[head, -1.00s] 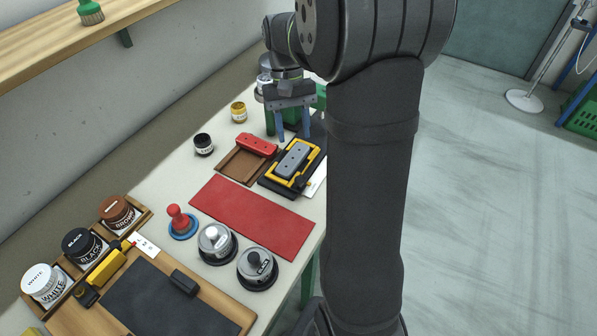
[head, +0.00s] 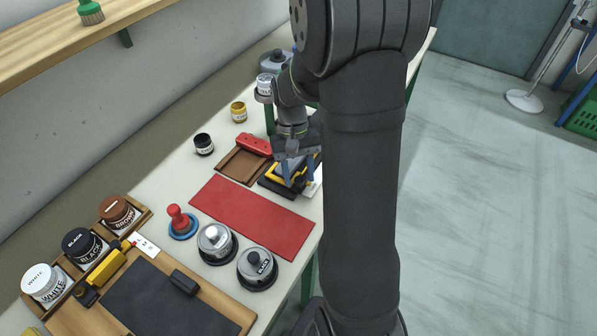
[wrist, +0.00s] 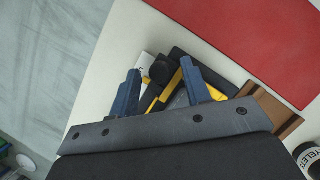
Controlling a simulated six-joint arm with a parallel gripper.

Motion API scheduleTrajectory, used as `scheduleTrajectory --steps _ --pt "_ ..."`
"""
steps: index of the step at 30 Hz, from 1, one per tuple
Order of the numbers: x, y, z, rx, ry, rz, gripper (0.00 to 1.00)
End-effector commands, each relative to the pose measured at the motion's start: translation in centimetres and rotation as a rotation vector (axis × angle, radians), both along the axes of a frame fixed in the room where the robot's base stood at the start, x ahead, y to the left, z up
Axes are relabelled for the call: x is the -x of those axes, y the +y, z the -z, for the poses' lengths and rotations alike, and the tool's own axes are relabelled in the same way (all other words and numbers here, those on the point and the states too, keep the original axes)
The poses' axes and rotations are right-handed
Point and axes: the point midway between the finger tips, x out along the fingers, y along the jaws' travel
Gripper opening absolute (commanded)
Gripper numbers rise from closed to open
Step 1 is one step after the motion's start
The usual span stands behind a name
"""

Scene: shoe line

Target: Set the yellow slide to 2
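A yellow frame (head: 277,174) sits on a black base on the table, partly hidden by my gripper. In the wrist view the yellow frame (wrist: 171,88) shows with a black round knob (wrist: 160,71) at its end and a white card (wrist: 147,64) beside it; I cannot read any marks on that card. My gripper (head: 299,182) is over the frame. In the wrist view its two blue fingers (wrist: 160,67) are apart, with the knob and part of the frame seen between them. Another yellow piece (head: 106,269) lies at the left board, its red tip at a small marked white card (head: 147,246).
A red block (head: 254,144) and brown tray (head: 236,166) are left of the frame. A red mat (head: 252,216) lies clear in front. Nearer stand a red-handled stamp (head: 180,220), two silver-lidded tins (head: 257,267) and labelled jars (head: 81,245).

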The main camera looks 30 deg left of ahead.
Motion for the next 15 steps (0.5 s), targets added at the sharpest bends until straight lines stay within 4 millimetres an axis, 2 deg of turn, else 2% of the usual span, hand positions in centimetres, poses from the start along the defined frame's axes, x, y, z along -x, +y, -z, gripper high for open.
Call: scheduleTrajectory --steps 1,6,7,12,15 --pt "0.0 0.0 0.0 0.0 0.0 0.0 0.36" --pt "0.0 0.0 0.0 0.0 0.0 0.0 0.03" --pt "0.0 0.0 0.0 0.0 0.0 0.0 0.0" --pt "-0.2 0.0 0.0 0.0 0.0 0.0 0.0" --pt "-1.6 0.1 0.0 -0.001 -0.002 0.003 0.0"
